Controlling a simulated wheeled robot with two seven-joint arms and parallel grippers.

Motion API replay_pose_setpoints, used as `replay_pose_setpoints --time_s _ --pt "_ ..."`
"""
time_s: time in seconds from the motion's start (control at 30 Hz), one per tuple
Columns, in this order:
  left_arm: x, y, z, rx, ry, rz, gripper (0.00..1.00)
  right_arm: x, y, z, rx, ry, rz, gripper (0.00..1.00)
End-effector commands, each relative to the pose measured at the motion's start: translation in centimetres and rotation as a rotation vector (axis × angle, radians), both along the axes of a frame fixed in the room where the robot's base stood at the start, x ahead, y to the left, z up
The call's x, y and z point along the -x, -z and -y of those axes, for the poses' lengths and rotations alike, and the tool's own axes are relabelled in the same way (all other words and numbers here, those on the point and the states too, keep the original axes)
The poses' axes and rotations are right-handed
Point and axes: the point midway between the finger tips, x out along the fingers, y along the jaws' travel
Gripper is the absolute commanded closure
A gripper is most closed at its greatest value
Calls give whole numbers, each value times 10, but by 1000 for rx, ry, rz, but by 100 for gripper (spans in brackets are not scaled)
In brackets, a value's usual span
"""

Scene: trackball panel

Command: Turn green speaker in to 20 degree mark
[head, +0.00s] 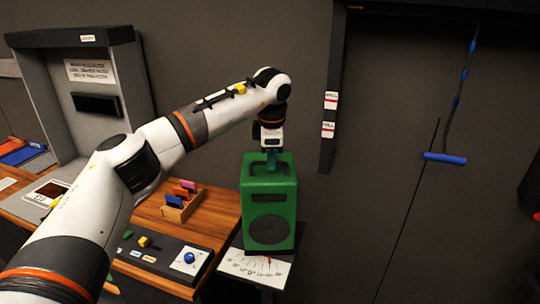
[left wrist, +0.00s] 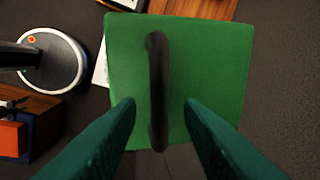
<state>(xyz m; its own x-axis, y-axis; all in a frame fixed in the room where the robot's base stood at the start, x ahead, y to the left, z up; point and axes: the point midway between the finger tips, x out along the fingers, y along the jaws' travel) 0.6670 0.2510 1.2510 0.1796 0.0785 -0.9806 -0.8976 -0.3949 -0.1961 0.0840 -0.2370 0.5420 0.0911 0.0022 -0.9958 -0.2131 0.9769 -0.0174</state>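The green speaker (head: 269,203) stands upright on a small stand, its dark round grille (head: 268,230) facing me. A white card with a printed degree scale (head: 255,266) lies in front of it; the numbers are too small to read surely. My left gripper (head: 271,163) is at the top of the speaker, pointing down. In the left wrist view the two teal fingers (left wrist: 160,106) are spread, one on each side of the black handle (left wrist: 158,85) on the speaker's green top (left wrist: 215,70). Gaps show between fingers and handle. My right gripper is out of view.
Left of the speaker is a wooden table (head: 222,208) with a holder of coloured cards (head: 181,200) and a dark panel with a blue trackball (head: 189,258). A dark post (head: 330,110) and a blue pull handle (head: 444,158) are at right.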

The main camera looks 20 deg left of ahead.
Motion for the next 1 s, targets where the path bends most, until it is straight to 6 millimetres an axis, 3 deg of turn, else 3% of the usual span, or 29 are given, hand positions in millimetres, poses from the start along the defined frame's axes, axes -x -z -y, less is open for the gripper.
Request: replay_pose_setpoints --time_s 0.23,0.37,0.8,1.0 --pt "0 -1 0 0 0 0 66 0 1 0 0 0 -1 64" --pt "2 -12 1 0 0 2 66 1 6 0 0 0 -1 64" --pt "17 -98 8 1 0 3 66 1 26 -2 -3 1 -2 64" --pt "21 -115 9 1 0 0 66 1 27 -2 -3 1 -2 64"
